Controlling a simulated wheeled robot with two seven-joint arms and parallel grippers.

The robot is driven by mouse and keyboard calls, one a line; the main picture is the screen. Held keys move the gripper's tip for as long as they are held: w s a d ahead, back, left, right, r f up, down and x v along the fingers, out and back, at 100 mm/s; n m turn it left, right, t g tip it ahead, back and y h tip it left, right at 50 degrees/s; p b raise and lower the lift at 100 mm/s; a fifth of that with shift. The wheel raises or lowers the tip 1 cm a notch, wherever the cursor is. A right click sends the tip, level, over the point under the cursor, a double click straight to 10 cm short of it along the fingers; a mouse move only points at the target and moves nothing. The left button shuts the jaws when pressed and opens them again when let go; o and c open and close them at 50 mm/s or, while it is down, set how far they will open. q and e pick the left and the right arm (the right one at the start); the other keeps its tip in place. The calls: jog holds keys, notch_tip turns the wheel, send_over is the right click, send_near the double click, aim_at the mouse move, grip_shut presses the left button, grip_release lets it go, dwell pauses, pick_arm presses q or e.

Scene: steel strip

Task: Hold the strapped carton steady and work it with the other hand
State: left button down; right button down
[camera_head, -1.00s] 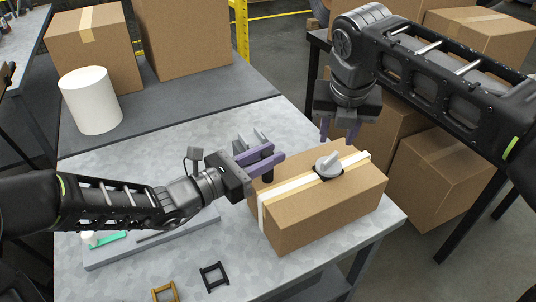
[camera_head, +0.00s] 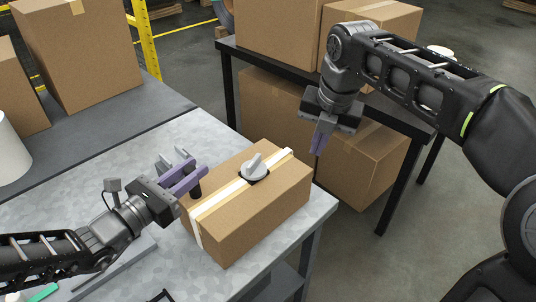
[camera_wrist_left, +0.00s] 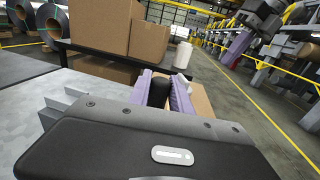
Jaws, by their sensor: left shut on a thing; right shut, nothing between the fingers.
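The brown carton (camera_head: 262,207) lies on the steel table, with a pale strap (camera_head: 222,198) over its top and down its near left end. A grey knob with a raised grip (camera_head: 254,166) sits on its top. My left gripper (camera_head: 197,178) is shut on a black cylindrical grip (camera_head: 196,191) at the carton's left end; this grip also shows between the purple fingers in the left wrist view (camera_wrist_left: 159,92). Whether it is fixed to the carton is hidden. My right gripper (camera_head: 319,146) is shut and empty, in the air beyond the carton's right end, apart from it.
The steel table (camera_head: 240,270) ends just right of the carton. A dark rack (camera_head: 228,50) with several cartons stands behind. A white cylinder (camera_head: 12,148) stands at the left on a dark mat. A grey tray with a green item (camera_head: 44,292) lies at the lower left.

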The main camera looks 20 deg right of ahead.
jog(key=s+d+f+m+y, duration=0.2)
jog(key=s+d+m+y, duration=0.15)
jog(key=m, duration=0.45)
jog(key=a+r+m+t+y, duration=0.1)
jog(key=m, duration=0.2)
jog(key=w+a+r+m+t+y, duration=0.1)
jog(key=m, duration=0.3)
jog(key=a+r+m+t+y, duration=0.1)
jog(key=m, duration=0.3)
jog(key=shift+w+a+t, duration=0.25)
jog(key=shift+a+t, duration=0.1)
jog(key=shift+t, duration=0.05)
send_near(260, 160)
notch_tip(260, 160, down, 4)
jog(key=shift+s+r, duration=0.2)
jog(key=shift+r, duration=0.05)
jog(key=w+a, duration=0.2)
jog(key=shift+w+a+f, duration=0.2)
jog(key=shift+w+a, duration=0.4)
